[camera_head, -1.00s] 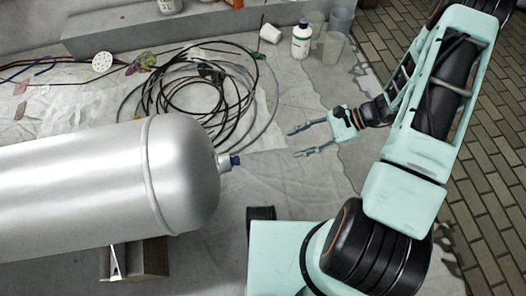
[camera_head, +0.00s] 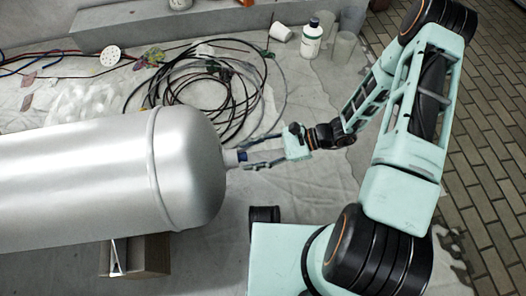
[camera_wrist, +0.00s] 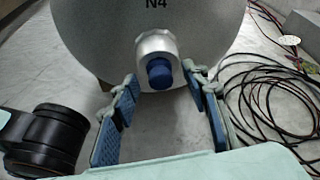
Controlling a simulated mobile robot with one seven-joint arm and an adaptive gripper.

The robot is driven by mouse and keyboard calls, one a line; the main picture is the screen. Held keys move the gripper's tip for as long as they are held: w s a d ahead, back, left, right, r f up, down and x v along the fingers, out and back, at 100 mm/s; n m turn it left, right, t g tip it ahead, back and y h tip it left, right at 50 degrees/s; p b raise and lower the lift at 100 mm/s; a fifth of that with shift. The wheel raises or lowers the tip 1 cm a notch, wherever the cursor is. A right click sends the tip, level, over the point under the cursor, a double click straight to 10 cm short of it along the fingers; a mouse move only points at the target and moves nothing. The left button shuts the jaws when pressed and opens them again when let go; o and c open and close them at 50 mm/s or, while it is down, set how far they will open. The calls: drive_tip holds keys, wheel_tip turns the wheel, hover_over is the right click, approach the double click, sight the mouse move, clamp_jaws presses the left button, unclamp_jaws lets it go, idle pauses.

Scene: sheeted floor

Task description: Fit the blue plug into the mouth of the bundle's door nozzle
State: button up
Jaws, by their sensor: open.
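The bundle is a large silver cylinder (camera_head: 90,175) lying on its side, with its domed end to the right. It also shows in the wrist view (camera_wrist: 95,35), marked "N4". A short silver nozzle (camera_wrist: 146,45) stands out from that end. The blue plug (camera_wrist: 159,72) sits at its mouth, with its round blue end sticking out; how deep it sits is hidden. In the head view the plug (camera_head: 242,156) is small and partly between the fingers. My gripper (camera_head: 246,157) is open, with its fingertips either side of the plug and a gap on each side in the wrist view (camera_wrist: 160,80).
Coiled dark cables (camera_head: 205,90) lie on the sheet behind the nozzle. A cardboard box (camera_head: 150,255) is under the cylinder's front side.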

drive_tip(key=shift+a+f, duration=0.15)
drive_tip(key=shift+a, duration=0.2)
drive_tip(key=shift+c, duration=0.4)
clamp_jaws()
drive_tip(key=shift+d, duration=0.15)
drive_tip(key=shift+w+d, duration=0.25)
drive_tip(key=shift+d, duration=0.8)
drive_tip(key=shift+w+d, duration=0.25)
drive_tip(key=shift+d, duration=0.8)
